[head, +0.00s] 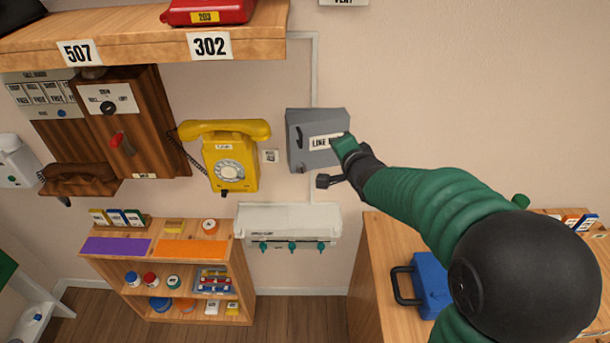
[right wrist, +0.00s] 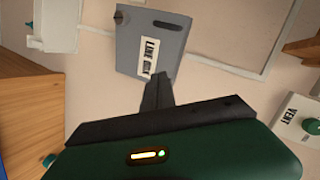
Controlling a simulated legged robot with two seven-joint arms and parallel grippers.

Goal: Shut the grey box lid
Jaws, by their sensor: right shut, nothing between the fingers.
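The grey box (head: 300,148) is fixed to the wall right of the yellow phone, with a LINE BOX label on its front. Its front panel (right wrist: 170,35) also shows in the right wrist view, with a dark slot and a small round fitting near one corner. The lid looks flat against the box, but I cannot tell if it is fully closed. My right gripper (head: 344,148) covers the label's right end. Its fingers (right wrist: 157,82) are shut and empty, at the panel's edge near the label; I cannot tell if they touch. My left gripper is not in view.
A yellow phone (head: 231,165) hangs left of the box. A white panel with green knobs (head: 290,224) is below it, and a wooden shelf (head: 150,44) is above left. A blue case (head: 432,284) stands on the right cabinet. A VENT plate (right wrist: 296,122) is at right.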

